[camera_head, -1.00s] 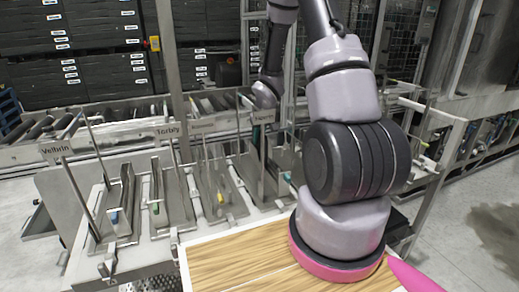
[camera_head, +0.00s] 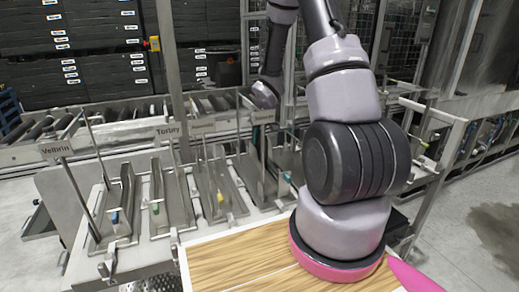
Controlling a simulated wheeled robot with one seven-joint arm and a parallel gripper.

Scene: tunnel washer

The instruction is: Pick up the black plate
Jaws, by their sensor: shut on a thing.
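I cannot pick out the black plate for certain. My arm rises from its pink-ringed base at the front right, leaves the top edge, and comes back down to a grey wrist joint over the back of the metal racks. My gripper's fingers do not show; the wrist and the racks behind it leave them out of sight. Several upright metal racks (camera_head: 122,205) with slots and thin rods stand in a row across the middle. Small blue, green and yellow handles show in them.
A wooden board with a white edge (camera_head: 240,258) lies at the front, beside my base. Behind are a roller conveyor (camera_head: 130,112) and stacked black crates (camera_head: 100,65). Metal posts and frames stand close to my arm.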

